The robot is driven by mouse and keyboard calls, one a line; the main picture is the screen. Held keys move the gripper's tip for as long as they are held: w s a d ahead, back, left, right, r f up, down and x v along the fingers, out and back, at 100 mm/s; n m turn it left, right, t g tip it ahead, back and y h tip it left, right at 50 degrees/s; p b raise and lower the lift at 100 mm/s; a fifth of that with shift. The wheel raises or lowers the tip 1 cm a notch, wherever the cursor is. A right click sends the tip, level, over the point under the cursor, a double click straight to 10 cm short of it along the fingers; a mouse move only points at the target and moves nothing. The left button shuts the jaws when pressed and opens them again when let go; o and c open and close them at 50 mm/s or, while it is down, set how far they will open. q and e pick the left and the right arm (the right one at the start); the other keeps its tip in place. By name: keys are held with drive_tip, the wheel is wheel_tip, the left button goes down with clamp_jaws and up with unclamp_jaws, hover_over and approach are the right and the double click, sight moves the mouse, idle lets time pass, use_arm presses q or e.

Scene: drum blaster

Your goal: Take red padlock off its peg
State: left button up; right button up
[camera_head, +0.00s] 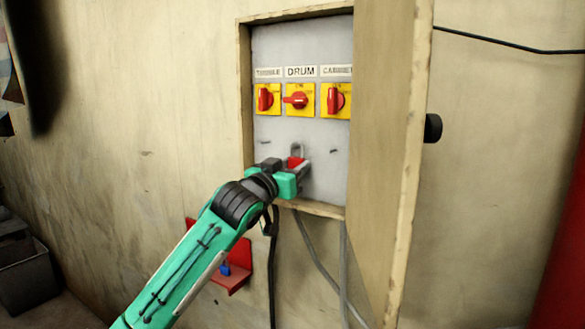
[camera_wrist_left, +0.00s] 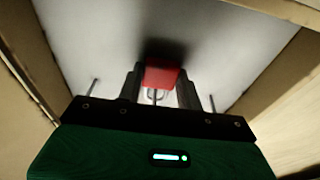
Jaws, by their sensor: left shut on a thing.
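The red padlock (camera_head: 295,162) is at the lower part of the grey panel inside the open wall cabinet. Its metal shackle (camera_head: 296,149) shows above the body in the head view. My left gripper (camera_head: 297,169) is shut on the padlock. In the left wrist view the red padlock body (camera_wrist_left: 161,77) sits between the two dark fingers (camera_wrist_left: 157,86), close to the panel. My right gripper is not in view.
Three red rotary switches on yellow plates, the middle one labelled DRUM (camera_head: 299,100), sit above. The cabinet door (camera_head: 385,130) stands open on the right. A small peg (camera_head: 334,151) shows on the panel. A red wall holder (camera_head: 235,270) and cables (camera_head: 318,255) are below.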

use_arm(q)
drive_tip(key=shift+r+p, duration=0.5)
drive_tip(key=shift+r, duration=0.15)
drive_tip(key=r+b+v, duration=0.1)
drive_tip(key=r+v, duration=0.1)
drive_tip(key=v, duration=1)
drive_tip(key=shift+f, duration=0.2)
